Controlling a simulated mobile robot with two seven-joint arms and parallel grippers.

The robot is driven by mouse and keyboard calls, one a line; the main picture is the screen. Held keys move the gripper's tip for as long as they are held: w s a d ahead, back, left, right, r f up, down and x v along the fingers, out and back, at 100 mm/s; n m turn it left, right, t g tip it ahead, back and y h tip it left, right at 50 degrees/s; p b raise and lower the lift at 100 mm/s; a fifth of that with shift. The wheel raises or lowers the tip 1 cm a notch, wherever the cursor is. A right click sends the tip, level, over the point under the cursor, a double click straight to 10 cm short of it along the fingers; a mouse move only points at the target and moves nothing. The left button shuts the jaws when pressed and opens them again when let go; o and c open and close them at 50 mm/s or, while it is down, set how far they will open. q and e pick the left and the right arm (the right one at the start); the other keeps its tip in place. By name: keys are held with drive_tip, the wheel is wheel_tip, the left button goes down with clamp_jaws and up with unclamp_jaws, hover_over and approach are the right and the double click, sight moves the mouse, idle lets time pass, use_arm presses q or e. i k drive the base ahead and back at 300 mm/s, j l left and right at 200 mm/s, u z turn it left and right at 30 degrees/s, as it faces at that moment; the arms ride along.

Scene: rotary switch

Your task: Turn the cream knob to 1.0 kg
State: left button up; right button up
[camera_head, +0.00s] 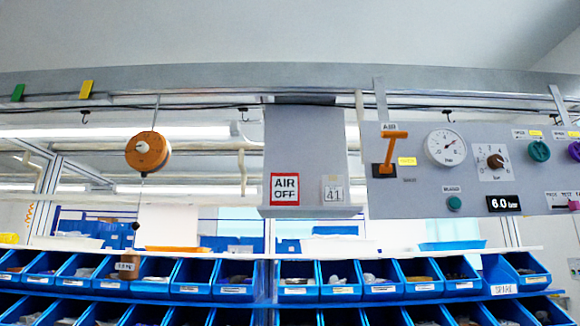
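A small cream knob (142,148) sits at the middle of a round orange housing (153,153), which hangs on a thin cable at the upper left. The knob is small in the picture. I cannot make out a scale or a 1.0 kg mark, or where the knob points. Neither of my grippers is in view, and nothing touches the knob.
A grey panel at right carries an orange lever (391,150), a round gauge (445,147), a brown knob (495,161), green and purple knobs and a 6.0 display (503,203). An "AIR OFF" sign (285,189) hangs mid-view. Blue bins (190,279) fill shelves below.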

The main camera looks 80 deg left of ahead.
sight(143, 147)
drive_tip(key=u, duration=3.4)
